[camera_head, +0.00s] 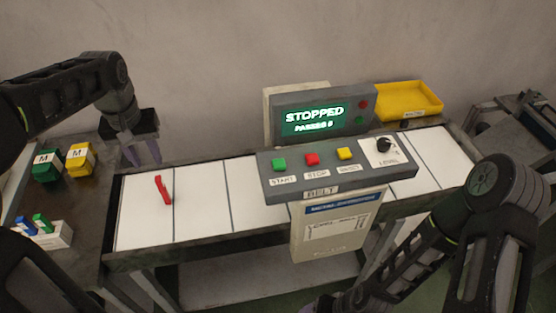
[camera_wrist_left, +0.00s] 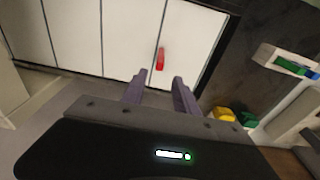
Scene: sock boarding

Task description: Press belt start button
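The green START button (camera_head: 279,164) is at the left end of the grey control panel (camera_head: 325,184) marked BELT, with a red STOP button (camera_head: 312,159) and a yellow button (camera_head: 345,153) to its right. The screen (camera_head: 313,118) behind reads STOPPED. My left gripper (camera_head: 145,152) is open and empty behind the belt's left end, well left of the panel; its spread fingers show in the left wrist view (camera_wrist_left: 160,92). My right arm crosses the lower right, with its gripper mostly cut off at the bottom edge.
A red piece (camera_head: 163,189) is on the white belt (camera_head: 203,199) near its left end. Green (camera_head: 46,170) and yellow (camera_head: 80,161) boxes marked M stand on the left table. A yellow tray (camera_head: 408,100) is behind the belt at right. A dark knob (camera_head: 384,145) sits at the panel's right end.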

